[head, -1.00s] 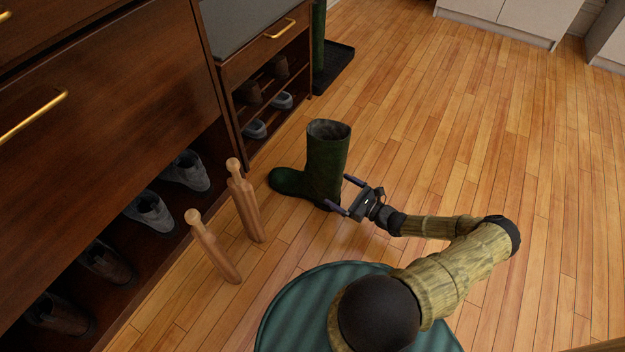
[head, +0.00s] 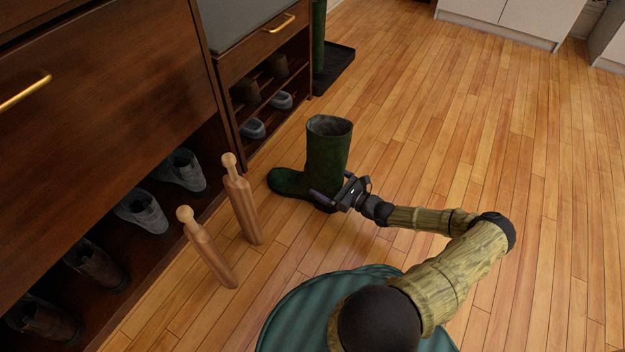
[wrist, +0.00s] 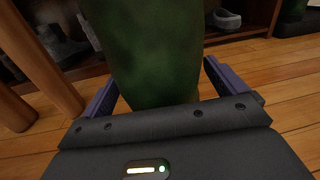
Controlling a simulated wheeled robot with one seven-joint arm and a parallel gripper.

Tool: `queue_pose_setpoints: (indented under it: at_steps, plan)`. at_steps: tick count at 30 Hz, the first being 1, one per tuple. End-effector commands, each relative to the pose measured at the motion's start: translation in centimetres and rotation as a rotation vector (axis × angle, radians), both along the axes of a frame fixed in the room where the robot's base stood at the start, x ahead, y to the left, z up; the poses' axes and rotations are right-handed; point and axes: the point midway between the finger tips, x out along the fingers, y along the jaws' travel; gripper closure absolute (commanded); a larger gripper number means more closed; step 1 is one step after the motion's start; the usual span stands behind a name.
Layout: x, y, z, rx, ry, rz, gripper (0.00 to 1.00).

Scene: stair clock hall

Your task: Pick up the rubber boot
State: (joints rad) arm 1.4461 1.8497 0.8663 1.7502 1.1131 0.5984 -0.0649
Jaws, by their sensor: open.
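The dark green rubber boot (head: 327,155) stands upright on the wood floor in the head view, its toe pointing left and its open top up. My gripper (head: 332,191) is at the lower part of the boot's shaft, coming from the right. In the wrist view the boot (wrist: 153,50) fills the middle, between the two purple fingers of my gripper (wrist: 160,88). The fingers are open, one on each side of the shaft. A small gap shows by the right finger; contact on the left is hard to tell. The boot's foot is hidden in the wrist view.
Another green boot (head: 318,40) stands on a black tray (head: 335,68) at the back. The floor to the right is clear.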

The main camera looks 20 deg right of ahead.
Motion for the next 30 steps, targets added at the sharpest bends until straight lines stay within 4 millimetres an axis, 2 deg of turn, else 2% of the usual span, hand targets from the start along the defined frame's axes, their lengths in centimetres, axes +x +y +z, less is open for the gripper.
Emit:
queue_pose_setpoints:
  at_steps: [17,20,29,30]
  plan:
    - [0.28,0.15,0.07,-0.001,0.0,0.0,0.03]
    - [0.28,0.15,0.07,-0.001,0.0,0.0,0.19]
    - [0.28,0.16,0.07,-0.001,-0.001,0.0,0.78]
    - [0.33,0.17,0.3,0.001,-0.005,0.0,0.79]
